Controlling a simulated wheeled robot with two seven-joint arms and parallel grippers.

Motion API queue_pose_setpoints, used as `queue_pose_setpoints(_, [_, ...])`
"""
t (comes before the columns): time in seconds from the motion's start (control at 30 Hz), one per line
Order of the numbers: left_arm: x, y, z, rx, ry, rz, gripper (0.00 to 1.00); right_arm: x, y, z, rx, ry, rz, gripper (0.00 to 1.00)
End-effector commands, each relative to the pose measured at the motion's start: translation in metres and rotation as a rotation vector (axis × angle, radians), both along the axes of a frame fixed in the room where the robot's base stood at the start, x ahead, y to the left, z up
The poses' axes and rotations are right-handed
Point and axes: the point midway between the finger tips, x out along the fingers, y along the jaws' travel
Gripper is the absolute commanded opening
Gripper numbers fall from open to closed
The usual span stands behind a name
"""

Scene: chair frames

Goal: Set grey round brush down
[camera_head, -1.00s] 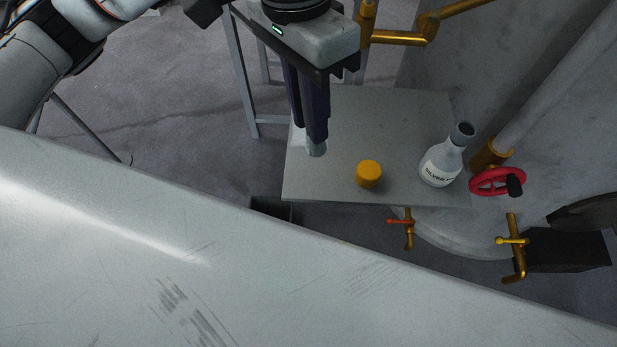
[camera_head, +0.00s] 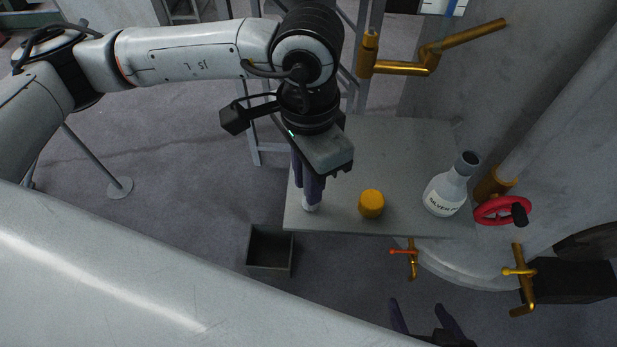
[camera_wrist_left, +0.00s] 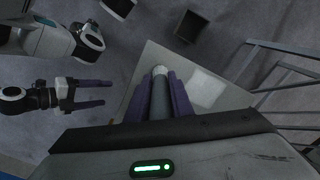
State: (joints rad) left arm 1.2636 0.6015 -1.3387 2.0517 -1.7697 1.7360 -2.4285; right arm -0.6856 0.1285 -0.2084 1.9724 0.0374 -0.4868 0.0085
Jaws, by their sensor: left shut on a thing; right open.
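My left gripper (camera_head: 312,196) is shut on the grey round brush (camera_wrist_left: 159,97) and points down over the front left part of the grey table (camera_head: 400,150). In the left wrist view the brush's grey shaft lies between the purple fingers, with its pale tip beyond them. In the head view the fingers hide most of the brush; its pale end (camera_head: 309,207) shows at the fingertips. I cannot tell whether it touches the table. My right gripper (camera_head: 428,318) is open and empty, below the table's front edge; it also shows in the left wrist view (camera_wrist_left: 97,94).
An orange cylinder (camera_head: 371,204) stands just right of the left gripper. A labelled bottle (camera_head: 447,188) stands further right, near a red valve wheel (camera_head: 502,210). A dark open bin (camera_head: 270,250) is on the floor. A brass pipe (camera_head: 400,66) rises behind the table.

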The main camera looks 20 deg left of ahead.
Motion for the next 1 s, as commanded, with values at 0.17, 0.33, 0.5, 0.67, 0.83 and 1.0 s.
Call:
queue_pose_setpoints(0.17, [0.001, 0.0, -0.002, -0.002, -0.002, 0.0, 0.0, 0.0, 0.0, 0.0, 0.0, 0.0, -0.001, 0.71])
queue_pose_setpoints(0.33, [0.001, 0.0, -0.007, -0.002, -0.002, 0.0, 0.0, 0.0, -0.001, -0.007, -0.001, 0.001, -0.001, 0.71])
queue_pose_setpoints(0.5, [0.0, 0.0, -0.005, -0.001, -0.002, 0.0, 0.39, 0.0, 0.0, -0.005, -0.002, 0.002, 0.0, 0.71])
queue_pose_setpoints(0.67, [0.0, 0.0, -0.005, -0.001, -0.002, 0.0, 0.39, 0.001, 0.0, -0.004, -0.001, 0.0, 0.001, 0.71])
queue_pose_setpoints(0.83, [0.0, 0.0, -0.002, -0.001, -0.002, 0.0, 0.39, 0.001, 0.001, 0.0, 0.0, -0.001, 0.001, 0.71])
queue_pose_setpoints(1.0, [0.002, -0.001, 0.015, -0.004, -0.006, 0.0, 0.39, 0.001, 0.001, 0.0, 0.002, -0.004, 0.0, 0.71])
